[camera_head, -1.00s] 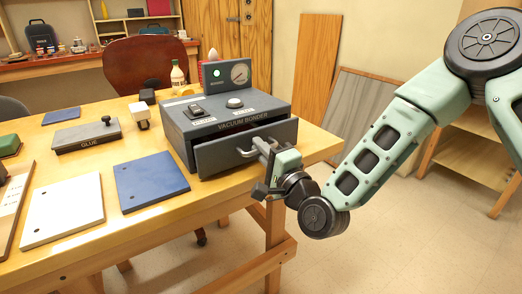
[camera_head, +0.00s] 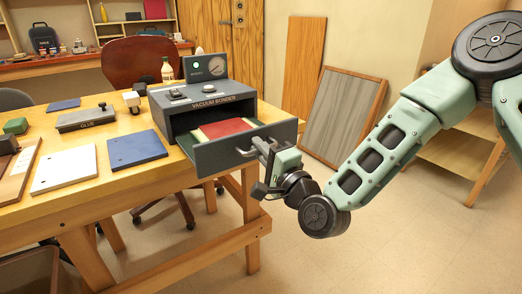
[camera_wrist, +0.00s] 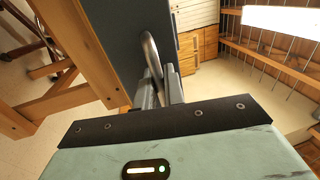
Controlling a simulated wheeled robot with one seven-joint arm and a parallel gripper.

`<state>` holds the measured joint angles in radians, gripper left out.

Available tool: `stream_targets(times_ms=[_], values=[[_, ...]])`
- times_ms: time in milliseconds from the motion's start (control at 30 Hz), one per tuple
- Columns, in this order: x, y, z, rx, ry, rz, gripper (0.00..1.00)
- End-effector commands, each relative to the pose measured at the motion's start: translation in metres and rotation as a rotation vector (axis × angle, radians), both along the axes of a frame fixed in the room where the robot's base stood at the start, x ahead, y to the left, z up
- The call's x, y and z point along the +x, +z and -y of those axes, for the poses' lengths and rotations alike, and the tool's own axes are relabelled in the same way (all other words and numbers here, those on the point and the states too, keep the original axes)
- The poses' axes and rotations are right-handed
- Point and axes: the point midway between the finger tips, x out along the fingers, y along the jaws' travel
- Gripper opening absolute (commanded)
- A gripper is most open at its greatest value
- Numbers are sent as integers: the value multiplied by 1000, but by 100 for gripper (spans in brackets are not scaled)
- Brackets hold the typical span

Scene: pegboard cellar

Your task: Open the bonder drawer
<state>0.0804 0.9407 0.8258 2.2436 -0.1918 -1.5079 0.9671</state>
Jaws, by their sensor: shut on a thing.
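The grey vacuum bonder (camera_head: 212,98) stands at the right end of the wooden table. Its drawer (camera_head: 228,152) is pulled well out toward the front right, past the table's edge. Inside the drawer lie a red sheet (camera_head: 222,128) and something yellowish beneath or beside it. My gripper (camera_head: 262,150) is shut on the drawer's metal handle (camera_head: 247,153). In the wrist view, the curved handle (camera_wrist: 151,55) runs between the fingers of my gripper (camera_wrist: 159,88), beside the dark drawer front (camera_wrist: 120,35). The back of the drawer is hidden under the bonder's housing.
On the table (camera_head: 90,205) lie a blue board (camera_head: 137,148), a white board (camera_head: 64,168) and a grey glue box (camera_head: 86,119). A framed panel (camera_head: 341,115) leans on the wall. The floor right of the table is clear.

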Motion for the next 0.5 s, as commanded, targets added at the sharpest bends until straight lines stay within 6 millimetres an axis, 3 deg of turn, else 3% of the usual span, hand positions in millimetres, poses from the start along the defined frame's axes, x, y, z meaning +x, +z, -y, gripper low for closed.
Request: stream_targets(times_ms=[200,233,267,500], values=[[-1,-1,0,-1,2,-3,0],[-1,-1,0,-1,2,-3,13],[-1,-1,0,-1,2,-3,15],[0,-1,0,0,1,-1,15]])
